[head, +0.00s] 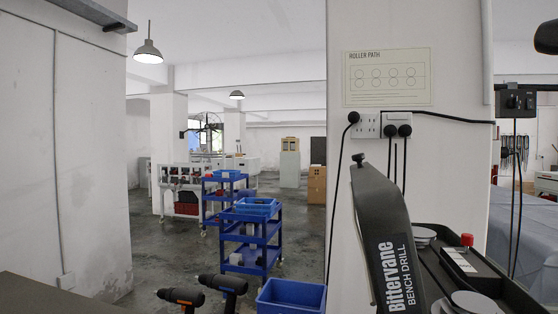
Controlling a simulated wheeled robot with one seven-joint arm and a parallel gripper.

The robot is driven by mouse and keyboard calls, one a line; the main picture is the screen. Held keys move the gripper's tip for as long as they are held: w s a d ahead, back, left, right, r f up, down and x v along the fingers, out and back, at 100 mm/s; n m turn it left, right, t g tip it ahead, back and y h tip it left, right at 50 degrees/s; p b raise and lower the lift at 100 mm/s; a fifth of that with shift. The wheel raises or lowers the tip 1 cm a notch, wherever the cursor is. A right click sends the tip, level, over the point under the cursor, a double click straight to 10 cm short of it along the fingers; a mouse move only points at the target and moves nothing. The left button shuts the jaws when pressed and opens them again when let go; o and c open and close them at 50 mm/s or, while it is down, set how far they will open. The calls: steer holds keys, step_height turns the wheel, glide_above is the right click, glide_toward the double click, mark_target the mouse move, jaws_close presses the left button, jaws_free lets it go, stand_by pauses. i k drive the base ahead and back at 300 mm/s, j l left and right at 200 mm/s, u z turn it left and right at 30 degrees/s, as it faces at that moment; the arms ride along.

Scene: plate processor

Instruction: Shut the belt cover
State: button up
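The cover's lower end runs out of the picture. My gripper is not recognisable in the head view.
A blue bin (291,296) and two drill-like tools (222,284) lie at the lower middle. Blue carts (250,237) stand on the floor behind. A wall with sockets (366,126) and hanging cables rises close behind the cover. A dark rounded shape (547,37) shows at the upper right edge.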

mark_target(393, 278)
steer(key=j+u, duration=0.15)
steer(key=i+j+z, duration=0.15)
steer(key=j, duration=0.15)
steer(key=i+j+z, duration=0.1)
steer(key=j, duration=0.25)
steer(key=i+j+z, duration=0.15)
steer(key=j, duration=0.15)
steer(key=i+j+z, duration=0.1)
steer(key=j, duration=0.25)
